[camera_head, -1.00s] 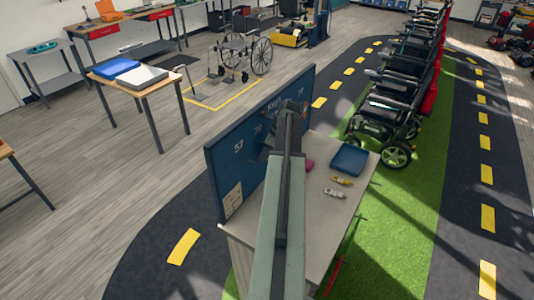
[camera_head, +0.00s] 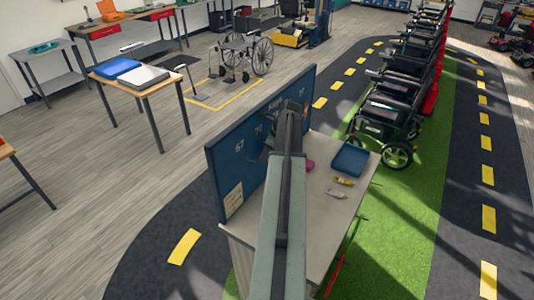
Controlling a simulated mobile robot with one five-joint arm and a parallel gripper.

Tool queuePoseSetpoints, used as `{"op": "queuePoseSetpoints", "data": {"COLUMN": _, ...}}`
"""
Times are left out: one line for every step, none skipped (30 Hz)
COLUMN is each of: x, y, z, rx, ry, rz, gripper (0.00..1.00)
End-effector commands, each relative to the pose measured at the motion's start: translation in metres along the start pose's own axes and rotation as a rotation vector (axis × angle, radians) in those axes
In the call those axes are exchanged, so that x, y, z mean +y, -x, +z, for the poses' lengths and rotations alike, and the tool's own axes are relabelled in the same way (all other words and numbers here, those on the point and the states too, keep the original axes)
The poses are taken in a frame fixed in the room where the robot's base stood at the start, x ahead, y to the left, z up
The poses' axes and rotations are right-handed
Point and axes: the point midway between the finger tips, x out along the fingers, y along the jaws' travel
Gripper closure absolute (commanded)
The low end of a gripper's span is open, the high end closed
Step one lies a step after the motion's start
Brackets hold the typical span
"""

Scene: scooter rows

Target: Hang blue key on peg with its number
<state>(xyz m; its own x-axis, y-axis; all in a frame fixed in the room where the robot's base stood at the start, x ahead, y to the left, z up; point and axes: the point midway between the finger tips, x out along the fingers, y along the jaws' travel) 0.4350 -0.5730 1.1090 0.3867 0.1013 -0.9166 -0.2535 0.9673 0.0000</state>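A blue key board (camera_head: 232,158) with white numbers stands upright along the back of a grey table (camera_head: 322,222). My arm reaches across the table towards the board, and its links hide much of both. The end of my arm is near the board's face; my gripper's fingertips cannot be made out, nor whether it holds anything. A yellow key tag (camera_head: 343,181) and a whitish key tag (camera_head: 335,193) lie on the table right of my arm. No blue key can be made out. The pegs are too small or hidden to tell.
A blue tray (camera_head: 350,159) sits at the table's far right, and a pink object (camera_head: 309,165) lies close to my arm.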

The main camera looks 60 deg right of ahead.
Motion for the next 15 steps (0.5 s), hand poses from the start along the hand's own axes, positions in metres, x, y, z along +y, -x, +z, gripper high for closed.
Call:
{"op": "queuePoseSetpoints", "data": {"x": -0.002, "y": -0.002, "z": 0.007, "rx": -0.015, "ry": 0.007, "rz": -0.006, "gripper": 0.43}}
{"op": "queuePoseSetpoints", "data": {"x": -0.002, "y": -0.001, "z": 0.008, "rx": -0.015, "ry": 0.007, "rz": -0.006, "gripper": 0.43}}
{"op": "queuePoseSetpoints", "data": {"x": -0.002, "y": 0.001, "z": 0.008, "rx": -0.015, "ry": 0.007, "rz": -0.006, "gripper": 0.43}}
{"op": "queuePoseSetpoints", "data": {"x": -0.002, "y": 0.003, "z": 0.008, "rx": -0.015, "ry": 0.007, "rz": -0.007, "gripper": 0.43}}
{"op": "queuePoseSetpoints", "data": {"x": -0.002, "y": 0.005, "z": 0.008, "rx": -0.015, "ry": 0.007, "rz": -0.007, "gripper": 0.43}}
{"op": "queuePoseSetpoints", "data": {"x": -0.002, "y": 0.010, "z": 0.008, "rx": -0.015, "ry": 0.007, "rz": -0.007, "gripper": 0.43}}
{"op": "queuePoseSetpoints", "data": {"x": -0.002, "y": 0.014, "z": 0.008, "rx": -0.015, "ry": 0.007, "rz": -0.007, "gripper": 0.43}}
{"op": "queuePoseSetpoints", "data": {"x": -0.002, "y": 0.019, "z": 0.009, "rx": -0.014, "ry": 0.007, "rz": -0.007, "gripper": 0.43}}
{"op": "queuePoseSetpoints", "data": {"x": -0.001, "y": 0.026, "z": 0.009, "rx": -0.014, "ry": 0.007, "rz": -0.007, "gripper": 0.43}}
{"op": "queuePoseSetpoints", "data": {"x": -0.001, "y": 0.033, "z": 0.008, "rx": -0.014, "ry": 0.007, "rz": -0.007, "gripper": 0.43}}
{"op": "queuePoseSetpoints", "data": {"x": -0.001, "y": 0.039, "z": 0.008, "rx": -0.013, "ry": 0.006, "rz": -0.007, "gripper": 0.43}}
{"op": "queuePoseSetpoints", "data": {"x": 0.000, "y": 0.048, "z": 0.007, "rx": -0.013, "ry": 0.005, "rz": -0.007, "gripper": 0.43}}
{"op": "queuePoseSetpoints", "data": {"x": 0.001, "y": 0.054, "z": 0.006, "rx": -0.012, "ry": 0.004, "rz": -0.007, "gripper": 0.43}}
{"op": "queuePoseSetpoints", "data": {"x": 0.001, "y": 0.061, "z": 0.006, "rx": -0.011, "ry": 0.003, "rz": -0.007, "gripper": 0.43}}
{"op": "queuePoseSetpoints", "data": {"x": 0.002, "y": 0.069, "z": 0.004, "rx": -0.010, "ry": 0.003, "rz": -0.007, "gripper": 0.43}}
